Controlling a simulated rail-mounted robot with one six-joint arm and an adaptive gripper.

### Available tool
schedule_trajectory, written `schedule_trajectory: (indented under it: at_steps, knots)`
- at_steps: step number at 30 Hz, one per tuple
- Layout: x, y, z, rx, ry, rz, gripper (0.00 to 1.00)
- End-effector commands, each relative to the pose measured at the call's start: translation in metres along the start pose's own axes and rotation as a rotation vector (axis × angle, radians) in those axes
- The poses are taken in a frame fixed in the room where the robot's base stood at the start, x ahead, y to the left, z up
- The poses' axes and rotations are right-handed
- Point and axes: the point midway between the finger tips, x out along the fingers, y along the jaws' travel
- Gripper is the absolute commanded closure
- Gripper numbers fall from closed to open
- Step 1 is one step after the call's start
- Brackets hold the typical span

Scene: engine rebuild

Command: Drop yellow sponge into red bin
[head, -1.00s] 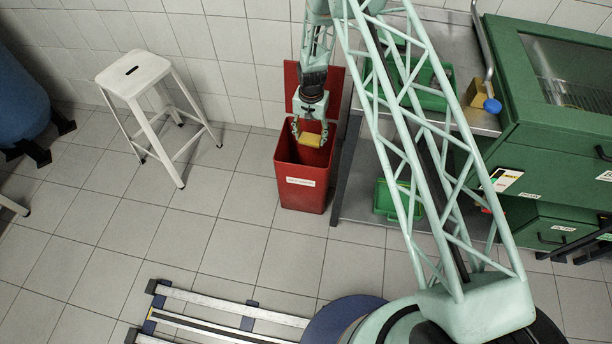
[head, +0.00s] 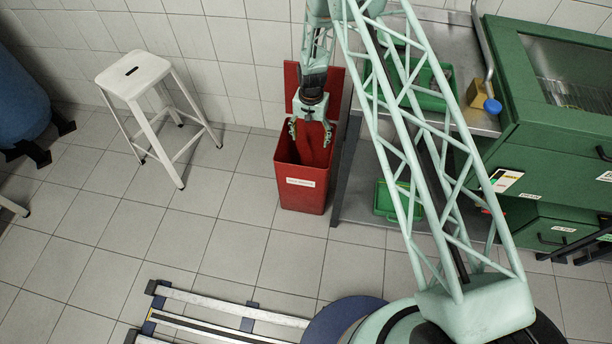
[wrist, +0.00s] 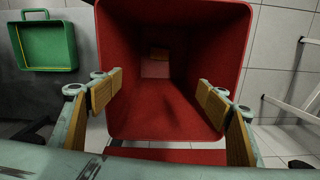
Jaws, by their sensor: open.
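The red bin (head: 302,190) stands on the floor with its lid tipped up at the back and a white label on its front. My gripper (head: 310,131) is over the bin's mouth, its fingers spread with nothing between them. In the wrist view the fingers of my gripper (wrist: 160,88) are wide apart above the bin's inside (wrist: 122,60). The sponge is hidden in the head view.
A white stool (head: 135,75) stands left of the bin. A steel bench (head: 465,65) with green trays and a green cabinet (head: 550,110) are to the right. A green case (head: 385,200) sits beside the bin on the right. The floor in front is clear up to the rail (head: 220,312).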

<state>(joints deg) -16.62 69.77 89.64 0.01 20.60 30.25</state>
Motion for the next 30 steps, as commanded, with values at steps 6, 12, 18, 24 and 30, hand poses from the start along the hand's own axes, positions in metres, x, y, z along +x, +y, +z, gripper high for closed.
schedule_trajectory:
  at_steps: [6,12,18,24,30]
  knots:
    - [-0.006,0.0,-0.001,0.0,0.001,-0.001,0.31]
    - [-0.019,0.0,-0.001,0.0,0.001,-0.001,0.31]
    - [-0.04,0.0,0.0,0.0,0.0,0.0,0.31]
    - [-0.063,-0.001,-0.001,0.0,0.002,-0.001,0.31]
    - [-0.086,0.0,0.0,0.0,0.0,0.0,0.31]
